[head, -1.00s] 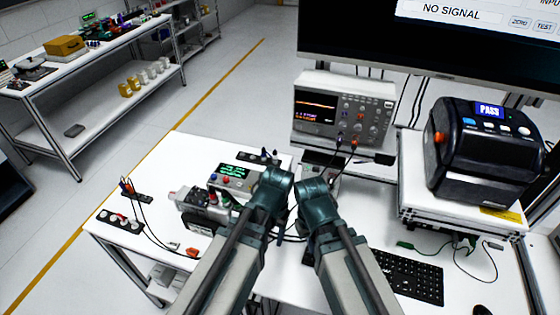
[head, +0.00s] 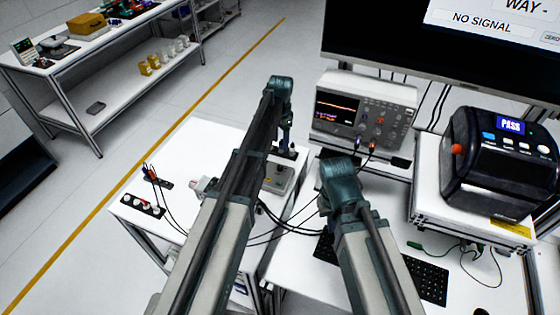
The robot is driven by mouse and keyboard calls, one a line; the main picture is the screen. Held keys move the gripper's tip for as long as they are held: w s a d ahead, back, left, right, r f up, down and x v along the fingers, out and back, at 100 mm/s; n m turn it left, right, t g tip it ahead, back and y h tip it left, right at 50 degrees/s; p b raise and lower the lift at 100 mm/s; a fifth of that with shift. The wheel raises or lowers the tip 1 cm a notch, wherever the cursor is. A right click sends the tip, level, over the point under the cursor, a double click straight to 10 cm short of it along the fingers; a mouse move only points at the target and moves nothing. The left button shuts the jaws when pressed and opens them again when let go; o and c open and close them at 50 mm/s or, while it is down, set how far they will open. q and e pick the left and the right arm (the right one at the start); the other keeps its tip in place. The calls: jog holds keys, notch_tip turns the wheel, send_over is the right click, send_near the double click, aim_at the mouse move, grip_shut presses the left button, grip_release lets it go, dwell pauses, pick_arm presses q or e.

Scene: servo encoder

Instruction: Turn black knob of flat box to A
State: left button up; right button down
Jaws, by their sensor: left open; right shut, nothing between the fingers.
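A low grey box (head: 279,180) stands on the white table, its left part hidden behind my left arm. No black knob or letter A can be made out on it. A flat black strip with round white and red parts (head: 143,205) lies at the table's left front. My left gripper (head: 286,148) points down at the far edge of the grey box, open; its fingertips are small and dark, and I cannot tell whether they touch anything. My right gripper (head: 324,206) is shut and empty, mostly hidden by its wrist, right of the grey box and above the table.
An oscilloscope (head: 362,118) stands behind my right gripper, with cables running down to the table. A black printer-like unit (head: 500,160) sits on a white case at right. The table's left rear is clear.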

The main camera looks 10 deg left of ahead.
aim_at(280, 167)
pick_arm(q)
jog(key=f+b, duration=1.3)
jog(key=b, duration=0.1)
jog(key=shift+w+a+f, duration=0.15)
jog(key=shift+w+f, duration=0.1)
jog(key=shift+f, duration=0.15)
pick_arm(e)
notch_tip(280, 167, down, 14)
jog(key=shift+r, duration=0.1)
pick_arm(q)
jog(key=shift+r, duration=0.1)
grip_shut()
